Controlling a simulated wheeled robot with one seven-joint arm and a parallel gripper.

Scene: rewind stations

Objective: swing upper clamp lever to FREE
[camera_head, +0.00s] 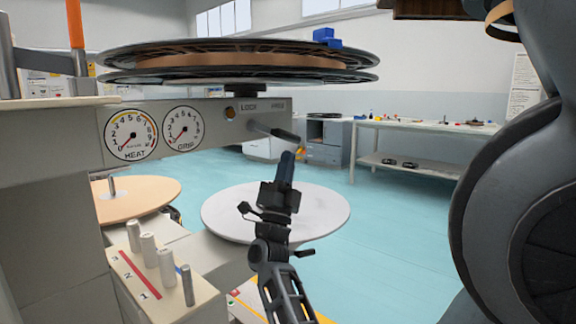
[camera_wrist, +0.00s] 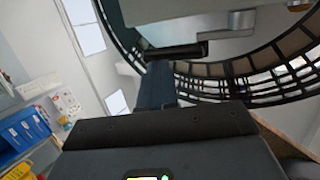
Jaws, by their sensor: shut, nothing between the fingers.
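The upper clamp lever (camera_head: 284,136) sticks out from the grey station panel under the reel, below the LOCK label and a second, blurred label. Its shaft is grey and its end dark, and it points to the right. In the wrist view the lever's dark grip (camera_wrist: 172,52) lies just beyond my fingertips, with a grey arm behind it. My gripper (camera_head: 289,156) is shut and empty, pointing up just under the lever's dark end. It also shows in the wrist view (camera_wrist: 156,80). I cannot tell whether the fingers touch the lever.
A large film reel (camera_head: 240,60) lies flat above the panel, with a blue block (camera_head: 326,38) on its rim. Two gauges (camera_head: 131,135) sit on the panel. A pale disc (camera_head: 230,214) and several pegs (camera_head: 166,266) are below. A far table (camera_head: 420,128) stands beyond open floor.

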